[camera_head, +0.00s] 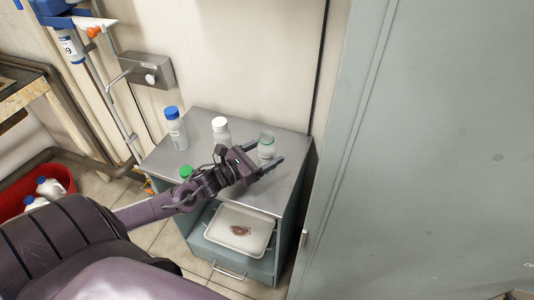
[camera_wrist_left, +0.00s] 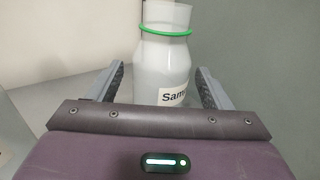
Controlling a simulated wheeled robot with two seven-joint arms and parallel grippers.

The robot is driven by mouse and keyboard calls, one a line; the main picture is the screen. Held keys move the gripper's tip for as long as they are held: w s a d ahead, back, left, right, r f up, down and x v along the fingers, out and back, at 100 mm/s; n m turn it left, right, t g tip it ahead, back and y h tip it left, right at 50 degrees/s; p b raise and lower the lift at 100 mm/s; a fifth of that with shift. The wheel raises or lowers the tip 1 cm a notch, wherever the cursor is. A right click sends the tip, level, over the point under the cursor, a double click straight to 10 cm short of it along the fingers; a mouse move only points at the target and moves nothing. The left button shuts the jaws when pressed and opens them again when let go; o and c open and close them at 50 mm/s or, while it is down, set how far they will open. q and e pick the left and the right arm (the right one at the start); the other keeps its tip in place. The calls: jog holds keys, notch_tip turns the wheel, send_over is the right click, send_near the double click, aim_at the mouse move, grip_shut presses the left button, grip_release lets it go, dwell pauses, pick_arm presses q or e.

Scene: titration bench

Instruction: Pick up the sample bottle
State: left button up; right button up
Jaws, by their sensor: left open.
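The sample bottle (camera_head: 266,146) stands upright near the right side of the grey cabinet top. It is whitish with a green ring at its neck, and in the left wrist view the bottle (camera_wrist_left: 163,62) shows a label with the letters "Sam". My left gripper (camera_head: 270,164) is open, with its two fingers pointing toward the bottle. In the left wrist view the open fingers (camera_wrist_left: 160,88) stand on either side of the bottle's lower body, with gaps visible. Whether the fingertips reach past the bottle cannot be told. My right gripper is not in view.
On the cabinet top (camera_head: 205,122) stand a blue-capped bottle (camera_head: 176,128), a white-capped bottle (camera_head: 221,131) and a green-capped bottle (camera_head: 186,173) close to my left arm. A white tray (camera_head: 226,243) sits on the shelf below. A tall grey cabinet (camera_head: 430,150) stands close on the right.

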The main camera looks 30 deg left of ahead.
pick_arm(q)
jog(key=shift+x, duration=1)
jog(key=c, duration=1.1)
jog(key=shift+r, duration=0.1)
notch_tip(320, 180, up, 20)
jog(key=shift+f, duration=0.1)
